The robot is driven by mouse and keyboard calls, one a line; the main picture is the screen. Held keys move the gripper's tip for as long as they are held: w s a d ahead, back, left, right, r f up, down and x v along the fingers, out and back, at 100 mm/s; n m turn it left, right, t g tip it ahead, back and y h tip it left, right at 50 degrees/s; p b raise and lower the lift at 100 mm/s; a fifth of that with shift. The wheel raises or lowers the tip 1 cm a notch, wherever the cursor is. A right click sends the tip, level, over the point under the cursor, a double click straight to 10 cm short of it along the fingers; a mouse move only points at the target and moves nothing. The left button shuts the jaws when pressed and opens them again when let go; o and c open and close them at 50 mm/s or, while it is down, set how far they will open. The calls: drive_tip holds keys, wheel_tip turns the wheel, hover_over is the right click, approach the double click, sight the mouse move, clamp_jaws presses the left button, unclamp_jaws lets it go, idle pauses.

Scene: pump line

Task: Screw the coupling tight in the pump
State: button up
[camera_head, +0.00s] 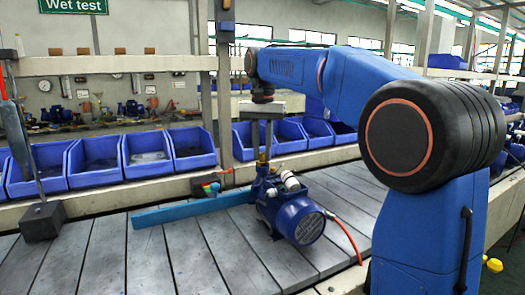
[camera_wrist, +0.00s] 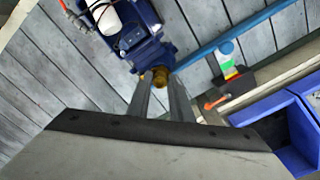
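The blue pump (camera_head: 297,212) lies on the slatted line, with its round motor end toward the front right. It also shows at the top of the wrist view (camera_wrist: 125,30). A small brass coupling (camera_head: 263,158) stands upright at the pump's top port; in the wrist view the coupling (camera_wrist: 160,77) sits between my fingertips and fills the gap. My gripper (camera_head: 262,150) points straight down over the pump, its two grey fingers on either side of the coupling. It appears shut on the coupling; the thread and seating depth are hidden.
A blue rail (camera_head: 190,208) lies across the slats left of the pump. A small holder with coloured parts (camera_head: 208,186) stands beside it. Blue bins (camera_head: 97,158) line the back. A red hose (camera_head: 348,238) runs from the pump to the right.

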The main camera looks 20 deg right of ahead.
sight(263, 154)
clamp_jaws()
drive_tip(key=shift+m, duration=1.7)
drive_tip(key=shift+m, duration=0.6)
drive_tip(key=o, duration=0.9)
unclamp_jaws()
drive_tip(key=shift+c, duration=0.2)
drive_tip(key=shift+r, duration=3)
